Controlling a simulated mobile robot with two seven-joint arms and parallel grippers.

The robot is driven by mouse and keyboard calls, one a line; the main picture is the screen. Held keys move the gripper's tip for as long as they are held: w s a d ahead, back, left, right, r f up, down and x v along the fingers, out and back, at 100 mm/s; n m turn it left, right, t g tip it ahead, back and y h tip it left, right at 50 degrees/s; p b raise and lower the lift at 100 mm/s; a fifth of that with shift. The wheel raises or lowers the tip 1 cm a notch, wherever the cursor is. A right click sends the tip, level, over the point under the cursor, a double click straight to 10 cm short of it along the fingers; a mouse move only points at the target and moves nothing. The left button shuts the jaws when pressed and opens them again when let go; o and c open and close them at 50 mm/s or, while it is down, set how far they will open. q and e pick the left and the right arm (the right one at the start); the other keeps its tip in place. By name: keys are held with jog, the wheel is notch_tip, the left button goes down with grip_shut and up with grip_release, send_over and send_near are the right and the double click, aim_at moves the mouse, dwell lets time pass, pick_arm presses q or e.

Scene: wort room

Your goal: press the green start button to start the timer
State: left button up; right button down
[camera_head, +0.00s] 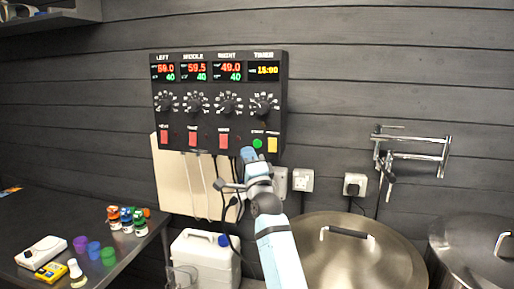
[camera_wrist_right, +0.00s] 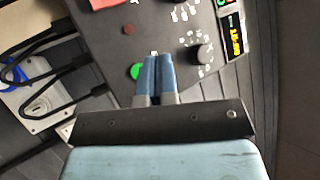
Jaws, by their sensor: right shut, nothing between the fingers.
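The green start button (camera_head: 257,143) is a small round green button at the lower right of the black control panel (camera_head: 215,115), below the timer dial. It also shows in the right wrist view (camera_wrist_right: 136,71), just left of the fingertips. The timer display (camera_head: 264,71) reads 15:00 in yellow. My right gripper (camera_head: 249,155) is just below and left of the green button in the head view. In the right wrist view its blue fingers (camera_wrist_right: 157,58) are shut together with nothing between them, pointing at the panel. Whether they touch the panel I cannot tell. My left gripper is not in view.
A yellow button (camera_head: 272,145) sits right beside the green one, and red switches (camera_head: 223,140) line the panel to the left. Sockets and cables hang below the panel. A lidded steel kettle (camera_head: 352,255) stands at lower right, a white canister (camera_head: 203,262) at lower middle.

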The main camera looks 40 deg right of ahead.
aim_at(257, 144)
jog(key=shift+w+d+b, duration=0.4)
jog(key=shift+w+d, duration=1.2)
jog(key=shift+d, duration=0.3)
dwell(0.7)
jog(key=shift+w+d, duration=0.3)
